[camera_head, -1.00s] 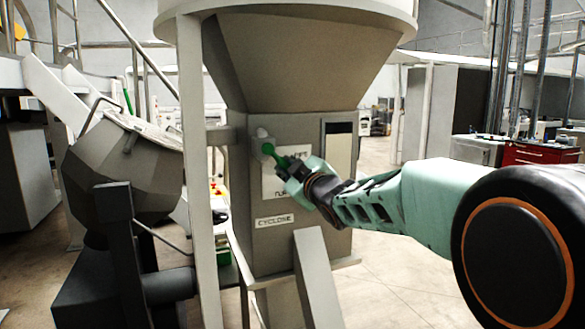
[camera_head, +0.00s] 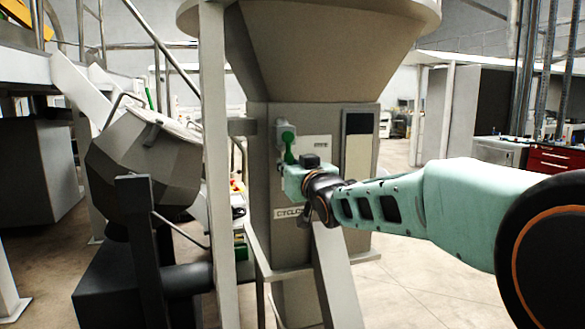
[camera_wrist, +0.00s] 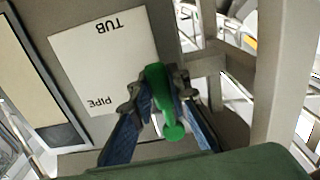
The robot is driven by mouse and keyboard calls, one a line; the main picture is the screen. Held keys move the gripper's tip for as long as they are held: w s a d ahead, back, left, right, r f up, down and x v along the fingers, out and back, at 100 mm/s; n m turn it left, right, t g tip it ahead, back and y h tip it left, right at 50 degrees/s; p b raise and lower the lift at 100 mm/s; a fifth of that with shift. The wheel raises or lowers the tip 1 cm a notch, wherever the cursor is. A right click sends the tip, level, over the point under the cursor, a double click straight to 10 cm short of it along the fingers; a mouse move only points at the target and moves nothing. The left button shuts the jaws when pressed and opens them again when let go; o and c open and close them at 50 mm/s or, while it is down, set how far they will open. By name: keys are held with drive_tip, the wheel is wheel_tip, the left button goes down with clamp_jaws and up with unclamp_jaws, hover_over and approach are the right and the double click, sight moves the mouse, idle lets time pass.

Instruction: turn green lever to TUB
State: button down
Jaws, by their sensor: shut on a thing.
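The green lever (camera_head: 289,146) is mounted on the front of the grey cyclone housing (camera_head: 262,170), left of a white label plate (camera_head: 317,149).
A CYCLONE sign (camera_head: 286,213) sits below the lever, partly covered by my arm. A pale upright post (camera_head: 216,170) and a grey faceted tub (camera_head: 146,165) stand to the left. A slanted beam (camera_head: 334,270) is below my gripper. Open floor lies to the right.

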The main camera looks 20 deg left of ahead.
drive_tip(key=shift+a+f, duration=0.1)
idle(0.5)
drive_tip(key=c, duration=1.8)
unclamp_jaws()
drive_tip(key=shift+s, duration=0.1)
drive_tip(key=shift+v, duration=3.75)
